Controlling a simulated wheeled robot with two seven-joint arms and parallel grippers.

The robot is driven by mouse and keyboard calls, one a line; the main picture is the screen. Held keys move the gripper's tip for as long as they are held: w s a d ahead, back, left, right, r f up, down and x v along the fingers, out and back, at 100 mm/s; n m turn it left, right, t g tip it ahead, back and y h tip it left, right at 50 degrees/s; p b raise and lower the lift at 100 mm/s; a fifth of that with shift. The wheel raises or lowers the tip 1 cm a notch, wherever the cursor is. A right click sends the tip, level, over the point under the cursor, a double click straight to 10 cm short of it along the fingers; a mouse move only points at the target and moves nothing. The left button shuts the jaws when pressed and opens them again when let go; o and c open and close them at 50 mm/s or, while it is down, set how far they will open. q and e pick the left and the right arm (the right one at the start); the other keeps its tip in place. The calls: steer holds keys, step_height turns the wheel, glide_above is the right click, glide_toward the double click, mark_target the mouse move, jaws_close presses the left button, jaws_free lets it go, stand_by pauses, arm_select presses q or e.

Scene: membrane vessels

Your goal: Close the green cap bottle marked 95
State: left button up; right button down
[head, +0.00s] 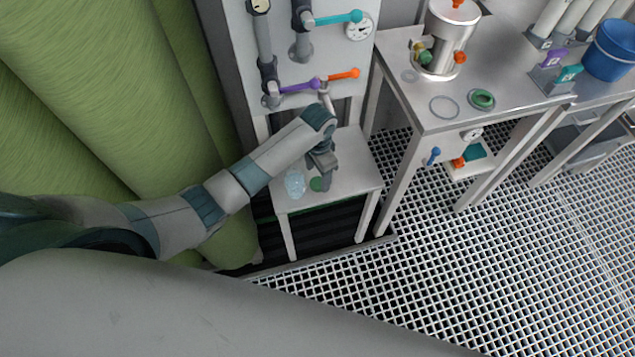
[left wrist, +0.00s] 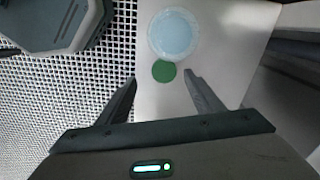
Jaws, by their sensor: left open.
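A clear, pale blue bottle (head: 295,184) stands on the small white table (head: 350,177). A flat green cap (head: 317,184) lies beside it on the table top. In the left wrist view the open bottle (left wrist: 173,35) is seen from above, with the green cap (left wrist: 164,71) close to its rim. No marking 95 can be read. My left gripper (left wrist: 163,88) is open and empty above the table, its fingers spread to either side of the cap and a little short of it in the picture. In the head view the gripper (head: 324,180) partly hides the table beside the cap. My right gripper is not in view.
A panel with purple (head: 301,87), orange (head: 343,74) and teal (head: 338,18) valve handles rises behind the small table. A steel table (head: 420,108) with a metal vessel (head: 447,40) stands to the right. Large green tanks (head: 120,90) fill the left. The grating floor is clear in front.

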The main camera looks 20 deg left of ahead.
mark_target(317, 183)
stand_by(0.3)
arm_select(q)
steer(key=shift+w+a+f+p, duration=0.1)
steer(key=shift+f+p, duration=0.05)
steer(key=shift+f, duration=0.7)
steer(key=shift+w+a+f+p, duration=0.1)
steer(key=shift+w+f, duration=0.05)
steer(key=shift+f, duration=0.75)
steer(key=shift+w+a+f+p, duration=0.1)
steer(key=shift+f+p, duration=0.05)
steer(key=shift+f, duration=0.7)
steer(key=shift+d, duration=0.1)
steer(key=c, duration=1.1)
